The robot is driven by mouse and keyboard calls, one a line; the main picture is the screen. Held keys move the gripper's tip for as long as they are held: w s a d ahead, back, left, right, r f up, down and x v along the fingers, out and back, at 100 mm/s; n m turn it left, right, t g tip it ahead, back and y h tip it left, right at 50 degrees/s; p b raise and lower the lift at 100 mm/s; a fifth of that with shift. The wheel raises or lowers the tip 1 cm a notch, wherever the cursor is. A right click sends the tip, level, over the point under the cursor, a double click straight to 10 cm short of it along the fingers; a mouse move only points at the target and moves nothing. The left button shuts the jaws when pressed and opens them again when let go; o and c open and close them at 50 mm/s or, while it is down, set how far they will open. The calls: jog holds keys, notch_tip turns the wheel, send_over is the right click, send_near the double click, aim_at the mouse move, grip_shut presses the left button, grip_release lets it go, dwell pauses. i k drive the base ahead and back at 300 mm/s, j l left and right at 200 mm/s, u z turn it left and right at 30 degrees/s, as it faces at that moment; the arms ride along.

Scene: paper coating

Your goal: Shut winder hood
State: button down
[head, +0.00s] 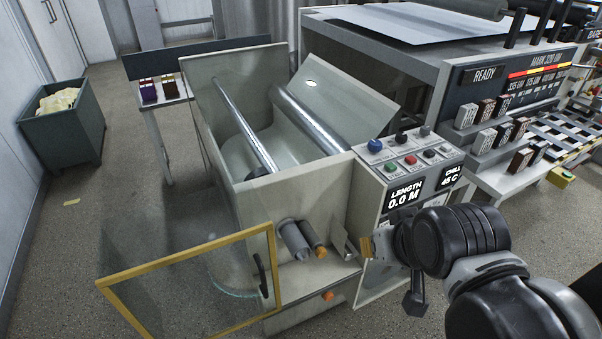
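The winder is a pale grey open-topped cabinet (300,205) in the middle of the head view, with two shiny rollers (300,112) across it. A yellow-framed clear panel (190,262), which looks like the hood, stands swung out at the front left, away from the cabinet opening. A black handle (262,275) is on its right side. My gripper (395,250) is at the right, in front of the control panel's lower part and well apart from the handle. Its fingers are partly hidden and seen at an angle, so its opening is unclear. I see nothing held.
A control panel (425,160) with coloured buttons and displays reading LENGTH 0.0 M and CHILL 45 C stands right of the winder. A larger machine (400,45) fills the back right. A green bin (65,125) stands at far left. Floor at left is mostly clear.

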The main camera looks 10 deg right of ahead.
aim_at(103, 284)
jog(key=u, duration=1.3)
jog(key=i+j, duration=0.1)
jog(key=j, duration=0.3)
jog(key=i+j, duration=0.1)
jog(key=j, duration=0.75)
jog(key=i+j+z, duration=0.1)
jog(key=j, duration=0.35)
jog(key=i+l, duration=0.1)
jog(key=l, duration=0.25)
jog(key=i+l, duration=0.15)
jog(key=l, duration=0.2)
